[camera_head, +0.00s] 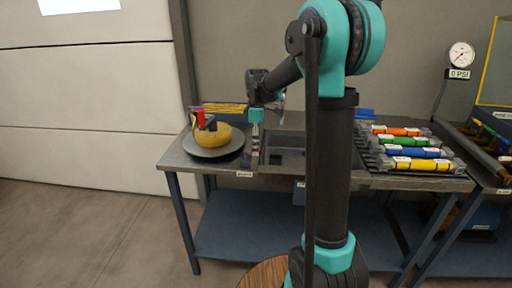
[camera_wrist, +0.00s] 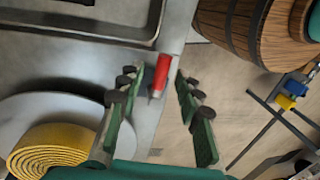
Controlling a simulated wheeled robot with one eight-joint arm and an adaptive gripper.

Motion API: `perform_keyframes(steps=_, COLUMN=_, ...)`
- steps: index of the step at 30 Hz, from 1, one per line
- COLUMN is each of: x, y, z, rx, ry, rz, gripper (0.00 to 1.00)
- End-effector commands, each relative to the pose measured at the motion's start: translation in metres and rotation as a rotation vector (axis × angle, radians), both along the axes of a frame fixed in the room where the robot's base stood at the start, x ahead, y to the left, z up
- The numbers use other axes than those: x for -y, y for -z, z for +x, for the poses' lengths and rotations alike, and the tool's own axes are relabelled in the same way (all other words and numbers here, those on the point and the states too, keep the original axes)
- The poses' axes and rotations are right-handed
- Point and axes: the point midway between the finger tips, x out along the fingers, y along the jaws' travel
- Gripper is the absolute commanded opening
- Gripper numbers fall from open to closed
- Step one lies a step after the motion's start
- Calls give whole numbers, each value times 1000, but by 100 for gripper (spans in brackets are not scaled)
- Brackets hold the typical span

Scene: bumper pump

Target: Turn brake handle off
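A red handle (camera_wrist: 162,71) on a thin grey stem shows in the wrist view, near the front edge of the workbench (camera_wrist: 175,28). I take it for the brake handle. My gripper (camera_wrist: 155,76) is open, with its green, dark-padded fingers on either side of the handle. Gaps show between fingers and handle; how far it lies beyond the tips is unclear. In the head view my gripper (camera_head: 254,148) points down over the bench's front, right of the round grey plate (camera_head: 190,150). I cannot make out the handle there.
A yellow coil (camera_head: 212,136) sits on the plate, with a red-and-black item (camera_head: 200,118) by it. A recessed tray (camera_head: 287,160) lies right of my gripper. A wooden barrel (camera_wrist: 235,28) stands in front of the bench.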

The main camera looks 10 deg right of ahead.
Motion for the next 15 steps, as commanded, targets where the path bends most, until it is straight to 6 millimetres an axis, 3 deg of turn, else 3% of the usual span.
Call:
perform_keyframes(steps=8, x=1, y=-15, z=3, rx=0, ry=0, rz=0, gripper=35)
perform_keyframes(steps=15, x=3, y=-61, z=12, rx=0, ry=1, rz=0, gripper=35)
